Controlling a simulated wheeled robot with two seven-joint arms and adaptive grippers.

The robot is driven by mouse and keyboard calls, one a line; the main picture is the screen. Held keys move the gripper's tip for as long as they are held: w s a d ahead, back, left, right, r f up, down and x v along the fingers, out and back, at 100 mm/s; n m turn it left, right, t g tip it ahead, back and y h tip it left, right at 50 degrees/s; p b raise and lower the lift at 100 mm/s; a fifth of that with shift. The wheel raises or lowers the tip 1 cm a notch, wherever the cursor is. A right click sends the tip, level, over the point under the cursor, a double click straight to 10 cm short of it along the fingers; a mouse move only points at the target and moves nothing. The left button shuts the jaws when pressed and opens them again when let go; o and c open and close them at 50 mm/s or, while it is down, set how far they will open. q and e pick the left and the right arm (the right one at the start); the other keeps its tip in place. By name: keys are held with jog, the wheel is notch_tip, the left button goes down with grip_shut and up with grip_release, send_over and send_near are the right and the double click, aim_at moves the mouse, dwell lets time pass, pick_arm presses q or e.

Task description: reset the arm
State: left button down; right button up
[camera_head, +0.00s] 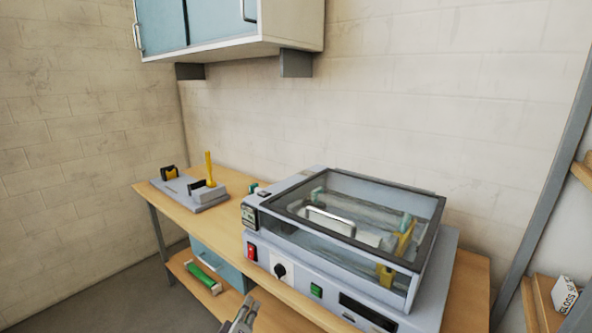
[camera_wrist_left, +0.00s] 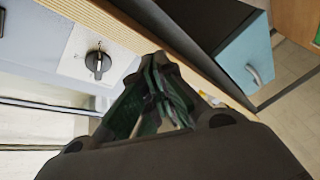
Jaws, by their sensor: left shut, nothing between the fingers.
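My left gripper (camera_head: 240,317) is at the bottom edge of the head view, just in front of the table's front edge and the laminator. In the left wrist view the left gripper (camera_wrist_left: 158,75) is shut and empty, with the laminator's black knob (camera_wrist_left: 98,62) beyond it. The roll laminator (camera_head: 450,255) is a grey box on the table with its clear lid (camera_head: 350,205) down. Its front carries a red switch (camera_head: 251,251), a black knob (camera_head: 280,270) and a green button (camera_head: 316,290). My right gripper is not in view.
The wooden table (camera_head: 233,232) runs along the wall, with a grey fixture (camera_head: 195,199) at its left end. A blue drawer (camera_head: 222,268) and a green roll (camera_head: 203,277) are below. A cabinet (camera_head: 222,25) hangs above. A wooden shelf with a small white box (camera_head: 565,293) stands right.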

pick_arm(q)
jog(key=s+a+f+m+g, duration=0.2)
jog(key=s+f+m+g, duration=0.1)
jog(key=f, duration=0.8)
jog(key=s+a+f+m+g, duration=0.2)
jog(key=s+f+m, duration=0.1)
jog(key=f, duration=0.8)
jog(key=s+a+f+m+g+y, duration=0.1)
jog(key=s+a+f+m+g, duration=0.15)
jog(key=s+f, duration=0.5)
jog(key=s+a+f+m+g+y, duration=0.15)
jog(key=s+a+f, duration=0.3)
jog(key=f, duration=0.55)
jog(key=s+a+f+g+y, duration=0.1)
jog(key=s+f+g, duration=0.1)
jog(key=s+f, duration=0.35)
jog(key=s+a+f+m+g, duration=0.1)
jog(key=s+a+f, duration=0.1)
jog(key=s, duration=0.6)
jog(key=s+a+f+g+y, duration=0.1)
jog(key=s+f+g, duration=0.1)
jog(key=s+f, duration=0.35)
jog(key=s+d+f+g, duration=0.1)
jog(key=s, duration=0.8)
jog(key=s+d+f+g, duration=0.1)
jog(key=s, duration=0.9)
jog(key=shift+d, duration=0.25)
